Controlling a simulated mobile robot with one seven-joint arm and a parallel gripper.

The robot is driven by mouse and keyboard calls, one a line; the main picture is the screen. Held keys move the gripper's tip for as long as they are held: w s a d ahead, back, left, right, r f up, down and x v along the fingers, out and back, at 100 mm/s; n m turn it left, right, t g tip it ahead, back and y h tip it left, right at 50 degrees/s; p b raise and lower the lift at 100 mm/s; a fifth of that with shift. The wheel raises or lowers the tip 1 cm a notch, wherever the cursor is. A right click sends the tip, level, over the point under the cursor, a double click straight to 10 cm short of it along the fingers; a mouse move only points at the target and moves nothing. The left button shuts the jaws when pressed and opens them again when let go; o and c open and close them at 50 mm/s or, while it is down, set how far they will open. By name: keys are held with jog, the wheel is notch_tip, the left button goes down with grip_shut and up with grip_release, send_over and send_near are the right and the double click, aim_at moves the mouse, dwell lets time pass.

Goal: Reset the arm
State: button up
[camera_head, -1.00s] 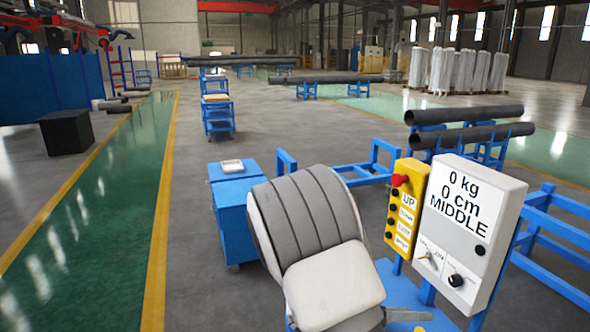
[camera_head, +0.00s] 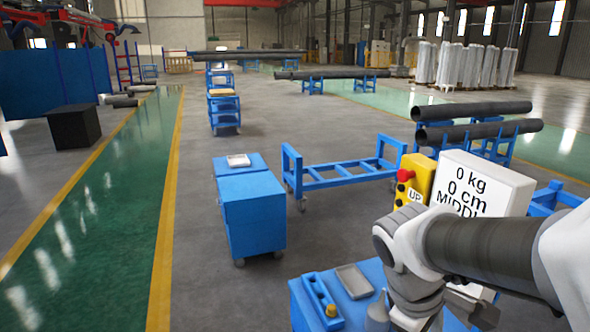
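My arm fills the lower right of the head view, with a white joint, a dark grey link and a grey wrist part running down to the bottom edge.
A blue bench (camera_head: 300,300) below holds a grey tray (camera_head: 355,281), a blue-and-yellow tool (camera_head: 322,295) and a grey bottle (camera_head: 378,312). A blue cabinet (camera_head: 252,215) and blue wheeled frame (camera_head: 345,172) stand behind. Dark pipes (camera_head: 478,131) rest at right.

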jog(key=s+a+r+m+t+y, duration=0.3)
jog(key=s+a+r+m+t, duration=0.1)
jog(key=m, duration=0.4)
jog(key=shift+s+a+r+t+y, duration=0.15)
jog(key=shift+a+r+t+y, duration=0.25)
jog(key=shift+a+r, duration=0.65)
